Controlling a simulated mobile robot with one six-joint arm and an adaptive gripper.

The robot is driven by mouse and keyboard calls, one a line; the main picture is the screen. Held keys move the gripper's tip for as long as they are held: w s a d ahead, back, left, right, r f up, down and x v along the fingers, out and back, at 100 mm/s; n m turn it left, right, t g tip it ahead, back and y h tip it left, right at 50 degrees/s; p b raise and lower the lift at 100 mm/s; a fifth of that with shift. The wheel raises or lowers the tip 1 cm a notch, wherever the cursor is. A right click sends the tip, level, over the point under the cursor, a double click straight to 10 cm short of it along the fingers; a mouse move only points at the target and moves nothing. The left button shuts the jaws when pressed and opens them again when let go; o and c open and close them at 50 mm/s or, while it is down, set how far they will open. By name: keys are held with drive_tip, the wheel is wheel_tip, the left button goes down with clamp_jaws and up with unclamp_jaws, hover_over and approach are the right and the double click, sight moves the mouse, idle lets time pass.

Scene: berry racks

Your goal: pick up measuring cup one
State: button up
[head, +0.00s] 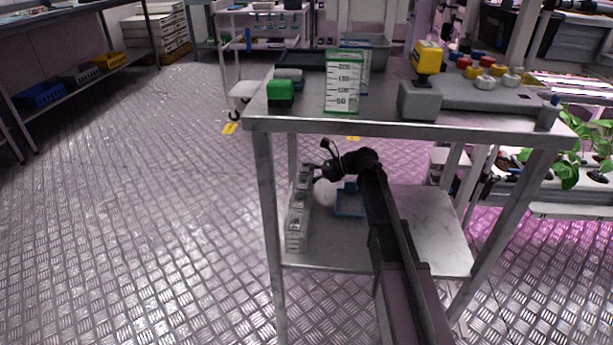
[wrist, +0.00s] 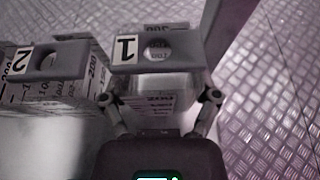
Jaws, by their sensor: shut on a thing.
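Measuring cup one (wrist: 185,48), a clear cup with a grey top and a "1" label, is in the middle of the wrist view. My gripper (wrist: 160,98) has a finger on each side of its body and is shut on it. Measuring cup two (wrist: 70,60), labelled "2", stands close on the left. In the head view my gripper (head: 322,172) is low by the row of clear cups (head: 297,225) on the lower shelf. Which of them is cup one cannot be told there. I cannot tell whether cup one touches the shelf.
The steel table top (head: 370,125) is above my arm, and a table leg (head: 267,220) stands left of the cups. A blue tray (head: 350,203) lies on the lower shelf (head: 330,255). A green-edged graduated container (head: 343,85) and a yellow device (head: 428,58) stand on top.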

drive_tip(key=shift+r+p, duration=1.35)
drive_tip(key=shift+r, duration=0.15)
drive_tip(key=w, duration=1.8)
drive_tip(key=shift+d+r, duration=0.15)
drive_tip(key=shift+d, duration=0.2)
drive_tip(key=shift+r+p, duration=0.15)
drive_tip(key=shift+p, duration=0.2)
wheel_tip(320, 180, up, 8)
drive_tip(key=p, duration=0.8)
drive_tip(key=shift+r, duration=0.15)
